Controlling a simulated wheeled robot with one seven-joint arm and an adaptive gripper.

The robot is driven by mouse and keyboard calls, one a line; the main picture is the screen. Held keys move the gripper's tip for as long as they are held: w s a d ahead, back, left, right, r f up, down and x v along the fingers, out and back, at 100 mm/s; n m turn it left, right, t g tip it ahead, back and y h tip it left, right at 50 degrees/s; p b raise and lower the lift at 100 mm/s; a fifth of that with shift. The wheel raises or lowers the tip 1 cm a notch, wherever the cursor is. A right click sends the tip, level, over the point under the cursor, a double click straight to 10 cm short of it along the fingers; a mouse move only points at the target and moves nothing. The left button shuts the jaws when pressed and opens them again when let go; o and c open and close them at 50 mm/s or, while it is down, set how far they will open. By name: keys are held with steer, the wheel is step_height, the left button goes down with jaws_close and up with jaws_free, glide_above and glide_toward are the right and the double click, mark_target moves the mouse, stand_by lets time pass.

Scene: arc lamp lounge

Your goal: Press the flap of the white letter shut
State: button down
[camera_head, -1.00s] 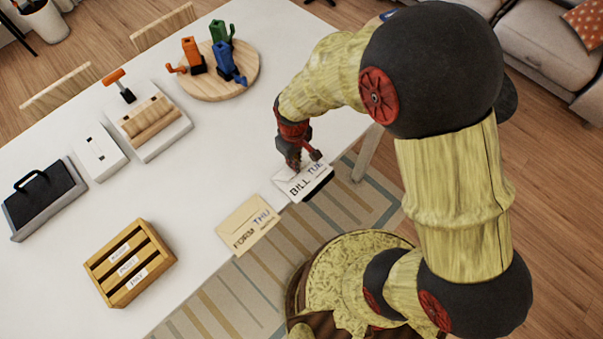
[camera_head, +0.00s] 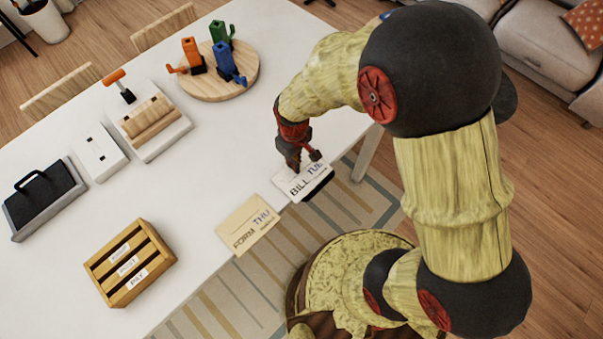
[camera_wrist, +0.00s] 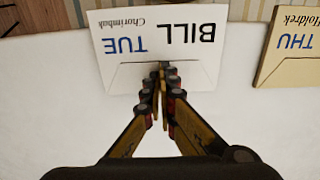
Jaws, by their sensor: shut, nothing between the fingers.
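The white letter (camera_head: 297,190) lies at the table's near edge, marked BILL and TUE. In the wrist view the white letter (camera_wrist: 110,78) appears upside down, with its flap side toward my gripper. Faint flap lines show around the fingertips, and the flap looks flat or nearly so; the fingers hide part of it. My gripper (camera_wrist: 162,72) is shut and empty, its tips over the flap edge, touching or very close to it. In the head view my gripper (camera_head: 304,163) points down at the letter's far side.
A tan letter (camera_head: 248,225) marked FORM and THU lies to the left. A slotted wooden box (camera_head: 130,262), a grey case (camera_head: 45,200), a white box (camera_head: 99,153), a roller device (camera_head: 150,122) and a round board (camera_head: 218,84) with coloured stamps stand farther off. Table between is clear.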

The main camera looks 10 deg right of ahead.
steer(key=shift+s+f, duration=0.15)
stand_by(0.4)
step_height(320, 180, up, 8)
steer(key=p, duration=0.6)
stand_by(0.4)
stand_by(0.4)
step_height(320, 180, up, 11)
steer(key=m+b, duration=0.4)
glide_above(301, 177)
steer(key=s+d, duration=0.5)
steer(key=s+d+r+m+t+b, duration=0.2)
steer(key=d+r+t+b, duration=0.3)
steer(key=r, duration=0.4)
steer(key=shift+s+d+m+t, duration=0.3)
steer(key=shift+s+d+m, duration=0.15)
steer(key=shift+s, duration=0.45)
